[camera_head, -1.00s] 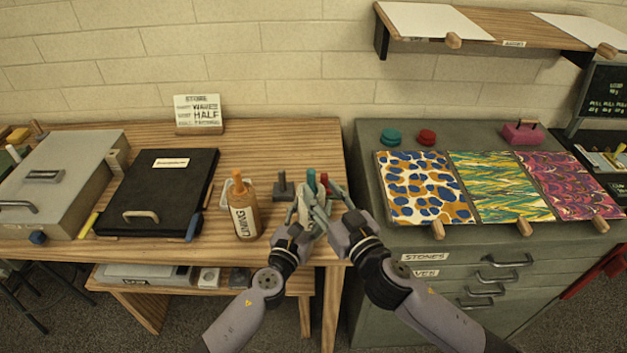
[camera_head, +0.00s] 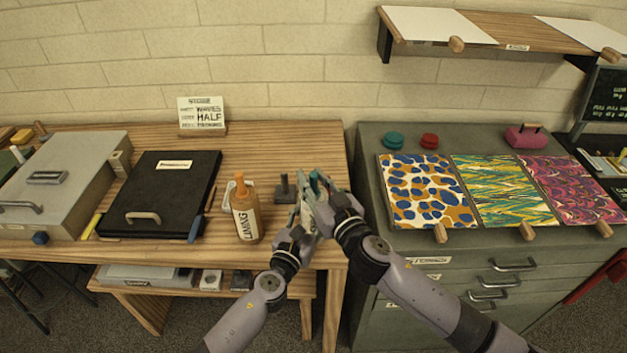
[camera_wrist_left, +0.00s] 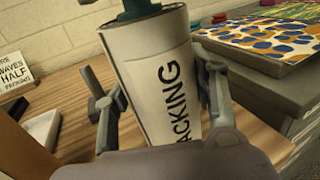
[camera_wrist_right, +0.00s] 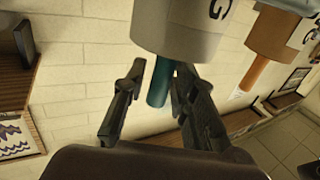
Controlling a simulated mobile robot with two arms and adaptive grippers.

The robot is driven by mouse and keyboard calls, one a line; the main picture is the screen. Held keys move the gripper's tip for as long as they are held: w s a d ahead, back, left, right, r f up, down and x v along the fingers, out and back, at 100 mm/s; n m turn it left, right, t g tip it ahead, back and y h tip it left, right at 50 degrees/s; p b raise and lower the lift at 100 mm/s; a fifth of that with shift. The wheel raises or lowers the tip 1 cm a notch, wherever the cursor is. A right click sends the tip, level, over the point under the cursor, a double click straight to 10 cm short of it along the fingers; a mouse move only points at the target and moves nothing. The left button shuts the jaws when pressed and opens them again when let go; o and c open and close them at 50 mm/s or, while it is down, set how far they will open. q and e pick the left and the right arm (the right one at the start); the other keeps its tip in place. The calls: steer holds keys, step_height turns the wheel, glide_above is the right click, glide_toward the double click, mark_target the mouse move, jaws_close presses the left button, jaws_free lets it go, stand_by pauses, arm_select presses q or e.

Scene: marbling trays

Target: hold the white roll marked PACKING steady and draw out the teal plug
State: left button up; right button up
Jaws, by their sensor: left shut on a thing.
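The white roll marked PACKING (camera_wrist_left: 150,70) stands upright in the left wrist view, its dark lettering running along its side. My left gripper (camera_head: 305,210) is shut on it, a finger on either side. The teal plug (camera_wrist_left: 142,8) sticks out of the roll's top end; it also shows in the right wrist view (camera_wrist_right: 159,82), beneath the inverted roll (camera_wrist_right: 180,30). My right gripper (camera_head: 320,186) is at the plug, its fingers apart on either side of it, with a gap visible. In the head view the hands hide most of the roll.
A brown bottle with an orange cap (camera_head: 244,213) stands left of the hands. A dark grey block with an upright post (camera_head: 284,190) is just behind them. A black case (camera_head: 160,195) lies further left. The grey cabinet with patterned sheets (camera_head: 365,165) is close on the right.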

jaws_close()
stand_by(0.4)
stand_by(0.4)
